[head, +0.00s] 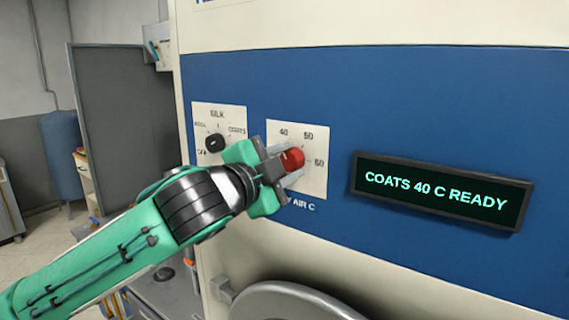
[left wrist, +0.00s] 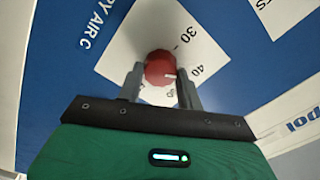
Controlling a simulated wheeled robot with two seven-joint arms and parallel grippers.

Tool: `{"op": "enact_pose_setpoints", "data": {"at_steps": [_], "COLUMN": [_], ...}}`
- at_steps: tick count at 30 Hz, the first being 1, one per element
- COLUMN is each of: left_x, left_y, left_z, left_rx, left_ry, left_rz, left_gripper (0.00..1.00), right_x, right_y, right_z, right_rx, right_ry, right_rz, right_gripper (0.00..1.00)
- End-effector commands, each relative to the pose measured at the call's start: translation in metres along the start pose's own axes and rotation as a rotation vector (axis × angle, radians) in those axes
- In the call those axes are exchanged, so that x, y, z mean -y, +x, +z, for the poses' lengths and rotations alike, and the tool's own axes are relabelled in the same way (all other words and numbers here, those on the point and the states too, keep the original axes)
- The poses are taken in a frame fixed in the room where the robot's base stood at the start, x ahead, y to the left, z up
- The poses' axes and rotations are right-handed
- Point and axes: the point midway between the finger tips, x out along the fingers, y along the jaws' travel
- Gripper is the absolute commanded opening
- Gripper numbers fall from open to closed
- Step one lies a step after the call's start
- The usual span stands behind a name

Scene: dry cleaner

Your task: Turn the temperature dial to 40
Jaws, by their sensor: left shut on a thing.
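The temperature dial (head: 293,158) is a red round knob on a white plate (head: 314,184) marked 40, 50 and 60 in the head view. My left gripper (head: 285,163) is shut on this dial. In the left wrist view the red dial (left wrist: 159,66) sits between the two grey fingers of my left gripper (left wrist: 159,80). A short white mark on the dial points toward the 40 there. The dark display (head: 440,191) reads "COATS 40 C READY". My fingers cover the dial's left side in the head view. My right gripper is not in view.
A black knob (head: 214,143) on its own white plate, with SILK and COATS marks, is left of the red dial, close to my gripper. A large round grey rim (head: 290,300) is below the blue panel (head: 400,100). A dark partition (head: 122,140) stands at the left.

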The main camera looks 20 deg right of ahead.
Motion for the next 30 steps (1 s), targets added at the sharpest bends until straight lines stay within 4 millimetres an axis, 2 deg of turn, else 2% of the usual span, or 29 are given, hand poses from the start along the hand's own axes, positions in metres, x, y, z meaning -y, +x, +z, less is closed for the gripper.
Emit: {"op": "enact_pose_setpoints", "data": {"at_steps": [1,3,4,12,16,20,30], "left_x": [0.0,0.0,0.0,0.0,-0.002,-0.004,-0.003], "left_y": [0.0,0.0,0.0,-0.001,-0.011,-0.035,-0.11], "left_z": [0.0,0.0,0.0,0.0,0.001,0.003,0.002], "left_rx": [0.0,0.0,0.0,0.0,-0.001,-0.002,0.0], "left_ry": [0.0,0.0,-0.001,-0.001,0.0,0.002,0.002], "left_rz": [0.0,0.0,0.0,0.0,-0.002,-0.003,-0.003], "left_gripper": [0.42,0.56,0.57,0.57,0.57,0.57,0.57], "right_x": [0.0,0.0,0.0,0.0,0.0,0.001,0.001], "right_y": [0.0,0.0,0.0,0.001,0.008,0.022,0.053], "right_z": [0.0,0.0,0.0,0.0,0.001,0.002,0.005], "right_rx": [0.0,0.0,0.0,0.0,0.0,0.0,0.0], "right_ry": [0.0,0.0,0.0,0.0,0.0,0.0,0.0], "right_rz": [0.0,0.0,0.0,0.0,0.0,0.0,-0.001], "right_gripper": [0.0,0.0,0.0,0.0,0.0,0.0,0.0]}}
